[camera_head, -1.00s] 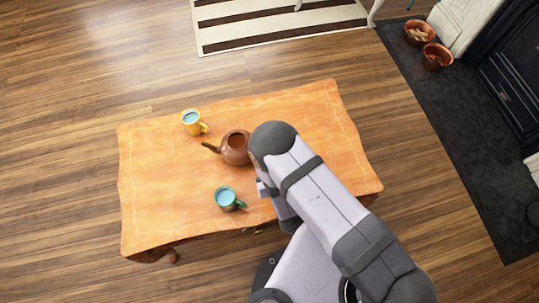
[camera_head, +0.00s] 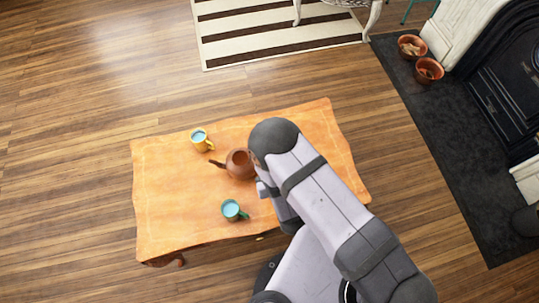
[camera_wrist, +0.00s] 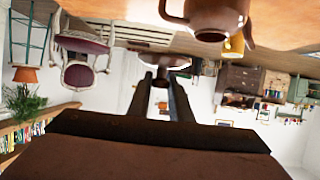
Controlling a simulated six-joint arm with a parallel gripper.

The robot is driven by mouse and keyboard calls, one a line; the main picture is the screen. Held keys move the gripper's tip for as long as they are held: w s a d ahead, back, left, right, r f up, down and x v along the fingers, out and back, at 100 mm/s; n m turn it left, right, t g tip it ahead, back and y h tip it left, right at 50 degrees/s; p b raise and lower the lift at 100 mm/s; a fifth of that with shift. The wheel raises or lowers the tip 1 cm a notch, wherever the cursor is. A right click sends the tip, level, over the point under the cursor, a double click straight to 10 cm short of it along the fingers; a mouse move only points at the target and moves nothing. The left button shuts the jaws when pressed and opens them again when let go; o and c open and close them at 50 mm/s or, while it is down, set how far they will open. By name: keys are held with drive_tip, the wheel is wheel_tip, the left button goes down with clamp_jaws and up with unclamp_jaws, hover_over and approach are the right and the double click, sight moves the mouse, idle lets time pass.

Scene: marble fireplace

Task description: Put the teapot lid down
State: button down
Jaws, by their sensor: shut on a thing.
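The brown teapot (camera_head: 240,164) stands upright on the wooden table (camera_head: 165,210), its top open and its spout pointing left. In the wrist view the teapot (camera_wrist: 212,18) is at the top edge, upside down in the picture and partly cut off. My gripper (camera_wrist: 160,76) is shut on the brown lid (camera_wrist: 160,57), seemingly by its knob, and holds it out ahead of the fingers, apart from the teapot. In the head view my arm hides the gripper and lid.
A yellow mug (camera_head: 201,141) stands behind and left of the teapot, and a green mug (camera_head: 232,210) in front of it. Both hold something blue. The table's left side is clear. A striped rug (camera_head: 285,32) lies beyond.

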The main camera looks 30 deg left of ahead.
drive_tip(key=shift+r, duration=0.5)
drive_tip(key=shift+a+f, duration=0.3)
drive_tip(key=shift+a, duration=0.15)
drive_tip(key=a+f+b, duration=0.1)
drive_tip(key=a+b, duration=0.1)
drive_tip(key=a, duration=0.1)
drive_tip(key=a+f+n+g+y+b, duration=0.1)
drive_tip(key=a+b, duration=0.2)
drive_tip(key=a+f+n+g+b, duration=0.1)
drive_tip(key=a+b, duration=0.2)
drive_tip(key=a, duration=0.1)
drive_tip(key=shift+f+y, duration=0.35)
drive_tip(key=shift+y, duration=0.05)
drive_tip(key=w+a+f+n+g+y+b, duration=0.1)
drive_tip(key=w+a+n+g+b, duration=0.15)
drive_tip(key=a+b, duration=0.45)
drive_tip(key=w+a+f+n+g+y+b, duration=0.1)
drive_tip(key=a+n+g+b, duration=0.3)
drive_tip(key=b, duration=0.6)
drive_tip(key=w+d+f+g+b, duration=0.1)
drive_tip(key=w+d+b, duration=0.1)
drive_tip(key=w+b, duration=0.6)
drive_tip(key=shift+n, duration=0.35)
drive_tip(key=shift+a+f+b, duration=0.1)
drive_tip(key=shift+f+b, duration=2)
drive_tip(key=shift+f, duration=3.1)
drive_tip(key=shift+f, duration=0.1)
